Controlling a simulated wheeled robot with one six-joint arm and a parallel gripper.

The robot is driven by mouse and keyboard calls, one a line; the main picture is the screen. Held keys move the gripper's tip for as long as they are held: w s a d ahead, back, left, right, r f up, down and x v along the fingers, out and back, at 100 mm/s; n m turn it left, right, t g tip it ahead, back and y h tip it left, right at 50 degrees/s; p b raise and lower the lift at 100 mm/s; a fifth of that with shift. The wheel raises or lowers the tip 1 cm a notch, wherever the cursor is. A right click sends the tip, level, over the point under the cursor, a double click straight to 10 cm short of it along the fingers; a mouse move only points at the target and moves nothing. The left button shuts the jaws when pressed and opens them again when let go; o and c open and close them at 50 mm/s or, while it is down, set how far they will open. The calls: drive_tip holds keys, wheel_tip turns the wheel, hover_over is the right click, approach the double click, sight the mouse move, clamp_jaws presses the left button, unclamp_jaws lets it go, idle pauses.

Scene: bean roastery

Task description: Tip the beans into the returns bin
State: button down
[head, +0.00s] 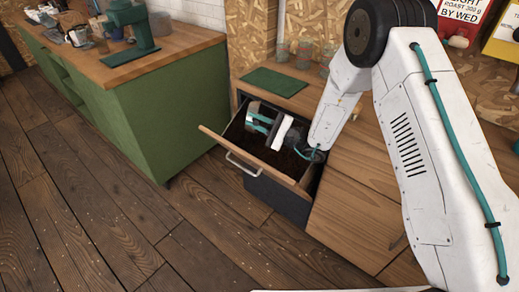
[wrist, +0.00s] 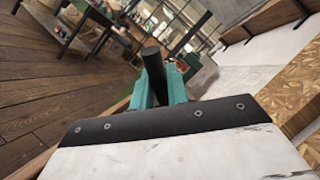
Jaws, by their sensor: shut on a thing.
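My gripper (head: 262,123) has teal fingers and reaches into the space above a pulled-out drawer. It is shut on a pale grey container (head: 251,112), which lies tilted on its side at the drawer's back left. In the wrist view a dark round piece (wrist: 153,62), perhaps the container's handle, stands between the teal fingers (wrist: 160,88). The drawer (head: 247,162), apparently the returns bin, has a wooden front edge, a metal handle and dark brown contents. The container's mouth and any beans inside it are hidden. I cannot tell whether it touches the drawer.
A green mat (head: 274,81) and several glass jars (head: 303,54) are on the wooden counter behind the drawer. A green cabinet (head: 150,120) with a green machine (head: 129,28) on top stands at left. The plank floor (head: 90,210) in front is clear.

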drive_tip(key=shift+s+d+f+m+t+y, duration=0.15)
drive_tip(key=shift+d+t+y, duration=0.1)
drive_tip(key=shift+d+y, duration=0.35)
drive_tip(key=shift+d+f+m+t+y, duration=0.15)
drive_tip(key=shift+d+t+y, duration=0.1)
drive_tip(key=shift+d+y, duration=0.3)
idle(1.7)
